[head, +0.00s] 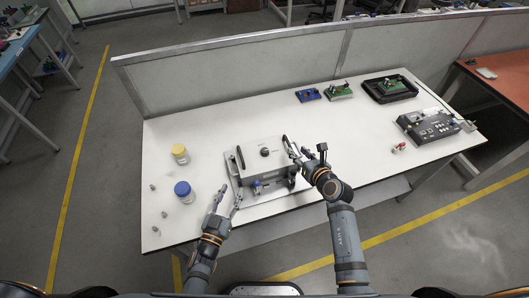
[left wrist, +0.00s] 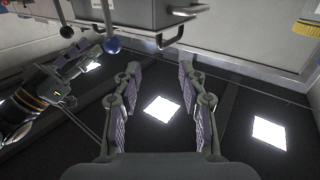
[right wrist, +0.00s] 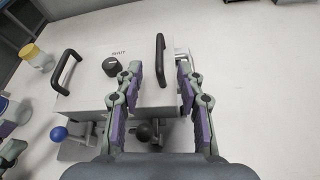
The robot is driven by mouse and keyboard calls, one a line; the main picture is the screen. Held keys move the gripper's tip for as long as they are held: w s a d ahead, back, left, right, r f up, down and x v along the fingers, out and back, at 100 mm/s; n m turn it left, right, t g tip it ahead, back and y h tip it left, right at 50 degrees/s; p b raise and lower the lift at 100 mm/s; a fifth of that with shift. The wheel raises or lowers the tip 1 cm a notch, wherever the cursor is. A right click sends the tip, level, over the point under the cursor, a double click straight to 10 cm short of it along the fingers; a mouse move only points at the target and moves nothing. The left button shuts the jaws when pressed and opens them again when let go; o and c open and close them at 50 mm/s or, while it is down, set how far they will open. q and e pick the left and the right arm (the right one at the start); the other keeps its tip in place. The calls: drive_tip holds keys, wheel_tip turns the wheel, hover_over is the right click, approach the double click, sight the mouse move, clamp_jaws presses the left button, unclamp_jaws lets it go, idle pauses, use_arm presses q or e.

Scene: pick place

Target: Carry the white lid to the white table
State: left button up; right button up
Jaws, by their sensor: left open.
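The white lid (head: 252,158) appears to be the top of a boxy unit on the white table (head: 225,130). It has a black knob and two black handles; the right wrist view shows the lid (right wrist: 90,75) with a label that seems to read "SHUT". My right gripper (head: 292,150) is open at the right handle (right wrist: 160,58), which shows between its fingers; contact cannot be told. My left gripper (head: 228,196) is open and empty, low at the unit's front left; its fingers (left wrist: 159,68) show below a black handle in the left wrist view.
A yellow-capped jar (head: 180,153) and a blue-capped jar (head: 184,191) stand left of the unit. Clamps with a blue ball (right wrist: 59,133) and a black ball (right wrist: 144,132) sit at its front. Circuit boards and a control box (head: 430,125) are at the right. The table's middle right is clear.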

sight(241, 173)
use_arm(q)
drive_tip(key=x, duration=1)
drive_tip(key=shift+a+f, duration=0.1)
drive_tip(key=shift+f, duration=0.05)
use_arm(e)
drive_tip(key=x, duration=1)
use_arm(q)
drive_tip(key=shift+s, duration=0.1)
drive_tip(key=shift+c, duration=0.6)
use_arm(e)
drive_tip(key=shift+c, duration=0.7)
use_arm(q)
clamp_jaws()
use_arm(e)
clamp_jaws()
